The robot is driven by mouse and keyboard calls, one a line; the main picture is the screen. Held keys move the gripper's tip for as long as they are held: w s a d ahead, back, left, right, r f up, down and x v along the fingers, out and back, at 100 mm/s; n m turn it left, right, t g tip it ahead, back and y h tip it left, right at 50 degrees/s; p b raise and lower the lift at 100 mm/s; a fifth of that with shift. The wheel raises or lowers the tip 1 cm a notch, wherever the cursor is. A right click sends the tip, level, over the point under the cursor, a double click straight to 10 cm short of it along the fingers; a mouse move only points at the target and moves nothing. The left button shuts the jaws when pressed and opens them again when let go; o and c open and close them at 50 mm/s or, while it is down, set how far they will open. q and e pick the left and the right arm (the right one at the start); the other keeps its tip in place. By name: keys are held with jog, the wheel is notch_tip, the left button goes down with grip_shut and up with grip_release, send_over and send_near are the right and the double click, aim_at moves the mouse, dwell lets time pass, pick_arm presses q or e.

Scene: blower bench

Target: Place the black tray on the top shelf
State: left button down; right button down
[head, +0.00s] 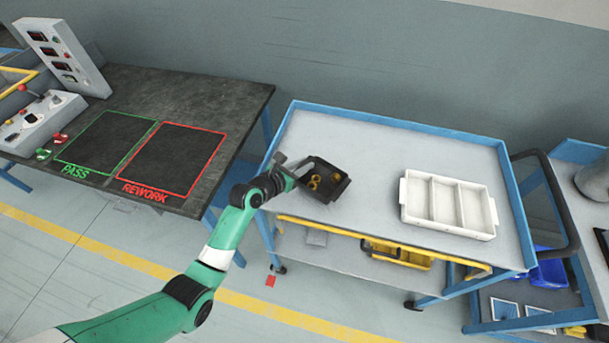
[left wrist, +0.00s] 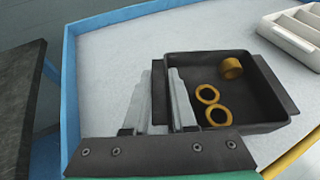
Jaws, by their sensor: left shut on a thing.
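The black tray (head: 324,167) is a small open box with three brass-coloured rings inside. It shows over the left front part of the cart's grey top shelf (head: 370,150); I cannot tell whether it touches the surface. My left gripper (head: 296,168) is shut on the tray's left side wall. In the left wrist view its fingers (left wrist: 166,80) straddle that wall, and the tray (left wrist: 250,110) looks about level. My right gripper is not in view.
A white divided tray (head: 448,203) stands on the right of the top shelf. A yellow bin (head: 400,255) is on the lower shelf. A dark bench with PASS and REWORK squares (head: 175,158) stands left. The shelf's middle and back are clear.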

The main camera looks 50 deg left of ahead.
pick_arm(q)
jog(key=f+b, duration=0.2)
jog(key=f, duration=0.1)
jog(key=shift+w, duration=0.3)
jog(key=shift+f, duration=0.4)
jog(key=shift+r, duration=0.15)
jog(key=c, duration=1.2)
grip_release()
jog(key=shift+f, duration=0.2)
jog(key=o, duration=0.5)
jog(key=shift+c, duration=0.2)
